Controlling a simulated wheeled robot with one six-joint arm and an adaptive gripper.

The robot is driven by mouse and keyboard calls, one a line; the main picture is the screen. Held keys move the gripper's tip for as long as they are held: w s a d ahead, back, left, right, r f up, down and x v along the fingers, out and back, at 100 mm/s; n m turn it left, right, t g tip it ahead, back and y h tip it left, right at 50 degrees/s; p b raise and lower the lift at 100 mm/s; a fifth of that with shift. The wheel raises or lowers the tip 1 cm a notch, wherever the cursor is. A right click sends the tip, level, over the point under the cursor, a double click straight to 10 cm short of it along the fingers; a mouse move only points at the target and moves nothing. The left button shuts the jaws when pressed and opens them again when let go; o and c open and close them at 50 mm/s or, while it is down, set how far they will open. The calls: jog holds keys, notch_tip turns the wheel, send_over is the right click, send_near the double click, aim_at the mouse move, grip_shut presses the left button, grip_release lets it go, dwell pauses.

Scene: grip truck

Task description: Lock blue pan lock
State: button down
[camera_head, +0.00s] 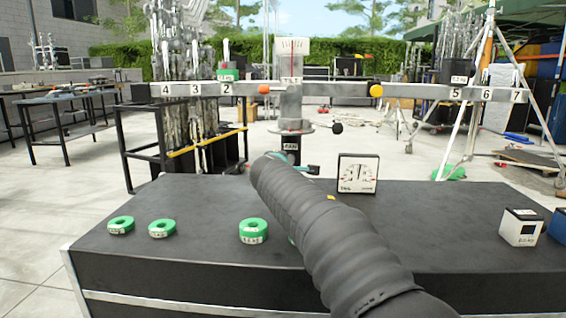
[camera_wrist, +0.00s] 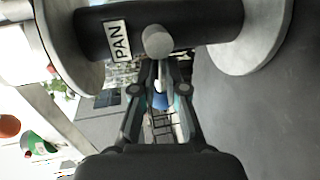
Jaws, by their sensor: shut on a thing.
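The balance stand (camera_head: 291,122) is behind the black table, with its PAN label (camera_head: 291,146) low on the column. In the wrist view, the dark column with the PAN label (camera_wrist: 117,41) lies sideways between two grey discs. A round grey knob (camera_wrist: 157,42) projects from it. My gripper (camera_wrist: 160,75) is closed in front of this knob. A small blue part (camera_wrist: 160,101), apparently the blue pan lock, shows between its fingers. The exact contact is partly hidden. In the head view, my arm covers most of the gripper; only teal and dark bits show beside the column.
The black table (camera_head: 190,200) carries several green ring weights (camera_head: 253,231), a dial gauge (camera_head: 358,174) and a white box weight (camera_head: 521,227). The numbered beam (camera_head: 420,90) spans above, with orange (camera_head: 263,89) and yellow (camera_head: 376,90) balls.

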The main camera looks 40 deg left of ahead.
jog(key=c, duration=1.2)
grip_release()
jog(key=shift+s+a, duration=0.3)
jog(key=shift+s, duration=0.15)
jog(key=v, duration=1.1)
jog(key=shift+d, duration=0.5)
jog(key=shift+r, duration=0.1)
